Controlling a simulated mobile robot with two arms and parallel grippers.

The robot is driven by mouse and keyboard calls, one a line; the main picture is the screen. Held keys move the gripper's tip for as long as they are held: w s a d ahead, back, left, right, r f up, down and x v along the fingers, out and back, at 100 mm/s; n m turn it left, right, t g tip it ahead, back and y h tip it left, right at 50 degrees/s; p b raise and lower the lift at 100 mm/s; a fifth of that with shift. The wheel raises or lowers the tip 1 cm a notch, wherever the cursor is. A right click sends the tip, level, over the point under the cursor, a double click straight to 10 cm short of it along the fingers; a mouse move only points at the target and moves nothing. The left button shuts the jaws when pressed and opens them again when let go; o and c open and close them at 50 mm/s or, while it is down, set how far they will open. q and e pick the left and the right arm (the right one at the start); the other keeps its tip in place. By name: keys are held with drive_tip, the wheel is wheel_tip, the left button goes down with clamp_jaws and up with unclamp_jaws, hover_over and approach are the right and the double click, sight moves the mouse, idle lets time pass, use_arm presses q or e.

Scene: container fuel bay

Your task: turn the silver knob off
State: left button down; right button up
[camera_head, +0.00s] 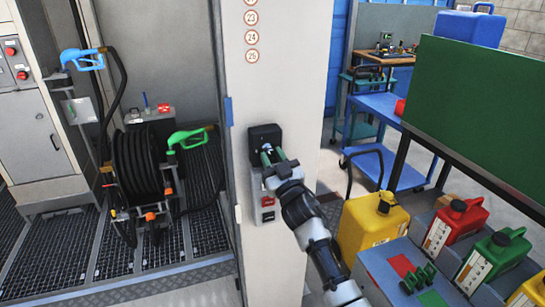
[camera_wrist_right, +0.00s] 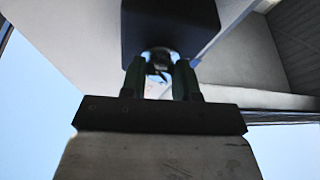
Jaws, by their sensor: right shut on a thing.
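The silver knob (camera_wrist_right: 159,57) sits on a black box (camera_head: 263,135) mounted on the white pillar; the box also shows in the right wrist view (camera_wrist_right: 170,25). My right gripper (camera_head: 270,155) reaches the front of this box, its two green fingers on either side of the knob. In the right wrist view the gripper (camera_wrist_right: 160,75) is shut on the knob, which is partly hidden between the fingertips. The knob's turned position cannot be told. My left gripper is not in view.
Below the box is a grey panel (camera_head: 268,207) with red and black parts. A hose reel (camera_head: 140,165) with a green nozzle (camera_head: 187,139) stands left. A yellow can (camera_head: 370,225) and several coloured cans stand right, below a green board (camera_head: 480,110).

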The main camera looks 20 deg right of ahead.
drive_tip(key=n+y+p, duration=0.1)
drive_tip(key=n, duration=0.1)
drive_tip(key=n+g+y+p, duration=0.1)
drive_tip(key=n, duration=0.2)
drive_tip(key=n+g+y+p, duration=0.1)
drive_tip(key=n+p, duration=0.1)
drive_tip(key=n, duration=0.1)
drive_tip(key=shift+d+r+y, duration=0.25)
drive_tip(key=shift+r+y, duration=0.05)
drive_tip(key=shift+y, duration=0.1)
drive_tip(key=n+g+p, duration=0.1)
drive_tip(key=n, duration=0.1)
drive_tip(key=n+g+p, duration=0.1)
drive_tip(key=n+p, duration=0.1)
drive_tip(key=n, duration=0.1)
drive_tip(key=shift+y, duration=0.4)
drive_tip(key=shift+n+p, duration=0.4)
drive_tip(key=shift+n, duration=0.1)
drive_tip(key=shift+f, duration=0.1)
drive_tip(key=o, duration=0.9)
drive_tip(key=b+v, duration=0.2)
drive_tip(key=v, duration=0.8)
drive_tip(key=shift+s+d+b, duration=0.2)
drive_tip(key=shift+s+b, duration=0.15)
drive_tip(key=shift+b, duration=0.05)
